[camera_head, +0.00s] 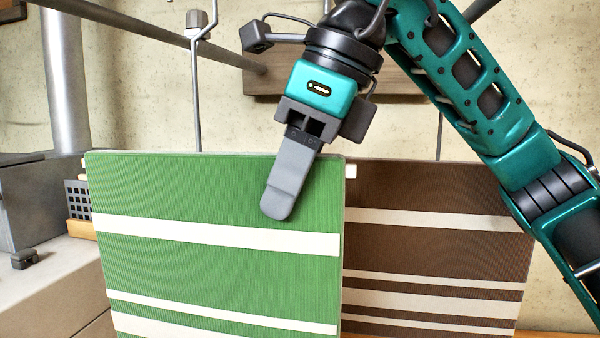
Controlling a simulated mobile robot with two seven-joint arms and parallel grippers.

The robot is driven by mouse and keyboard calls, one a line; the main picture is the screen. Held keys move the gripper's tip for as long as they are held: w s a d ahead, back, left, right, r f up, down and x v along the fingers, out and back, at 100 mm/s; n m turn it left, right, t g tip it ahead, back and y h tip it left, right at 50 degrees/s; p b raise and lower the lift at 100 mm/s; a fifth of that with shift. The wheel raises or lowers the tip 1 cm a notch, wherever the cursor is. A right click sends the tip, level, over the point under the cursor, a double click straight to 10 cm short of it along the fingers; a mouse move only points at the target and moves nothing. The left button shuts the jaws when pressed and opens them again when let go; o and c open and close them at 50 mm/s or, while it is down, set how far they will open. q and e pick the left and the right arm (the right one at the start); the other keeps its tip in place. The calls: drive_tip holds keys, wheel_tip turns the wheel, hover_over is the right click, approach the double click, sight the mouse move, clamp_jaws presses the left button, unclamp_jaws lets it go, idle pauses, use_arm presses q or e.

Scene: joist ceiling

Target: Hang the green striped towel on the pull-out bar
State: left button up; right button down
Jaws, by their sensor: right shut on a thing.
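The green striped towel (215,195) has cream bands and hangs flat and upright in the middle of the head view, its top edge level. My right gripper (287,190) comes from above and is shut on the towel's top edge near its right corner. One grey finger lies over the front face; the other finger is hidden behind the cloth. I cannot make out the pull-out bar under or behind the towel. My left gripper is not in view.
A brown striped towel (435,255) hangs to the right, partly behind the green one. Thin vertical rods (197,95) and a dark slanting bar (170,42) stand behind. A grey pipe and worktop (55,280) are at left.

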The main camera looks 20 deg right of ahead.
sight(206, 196)
drive_tip(key=shift+w+a+r+p, duration=0.15)
drive_tip(key=shift+w+a+p, duration=0.1)
drive_tip(key=shift+w+a, duration=0.3)
drive_tip(key=shift+w+a+r+p, duration=0.1)
drive_tip(key=shift+w+a+p, duration=0.2)
drive_tip(key=shift+a, duration=0.4)
drive_tip(key=shift+w+a+p, duration=0.4)
drive_tip(key=shift+w+a, duration=0.45)
drive_tip(key=shift+a, duration=0.2)
drive_tip(key=shift+w+a+p, duration=0.35)
drive_tip(key=shift+w+a, duration=0.15)
drive_tip(key=shift+a, duration=0.2)
drive_tip(key=shift+w+a+p, duration=0.3)
drive_tip(key=shift+w+a, duration=0.15)
drive_tip(key=shift+a, duration=0.25)
use_arm(q)
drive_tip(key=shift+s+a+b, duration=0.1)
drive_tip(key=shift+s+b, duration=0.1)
drive_tip(key=shift+b, duration=0.85)
use_arm(e)
drive_tip(key=shift+d+f, duration=0.1)
drive_tip(key=shift+f, duration=1.15)
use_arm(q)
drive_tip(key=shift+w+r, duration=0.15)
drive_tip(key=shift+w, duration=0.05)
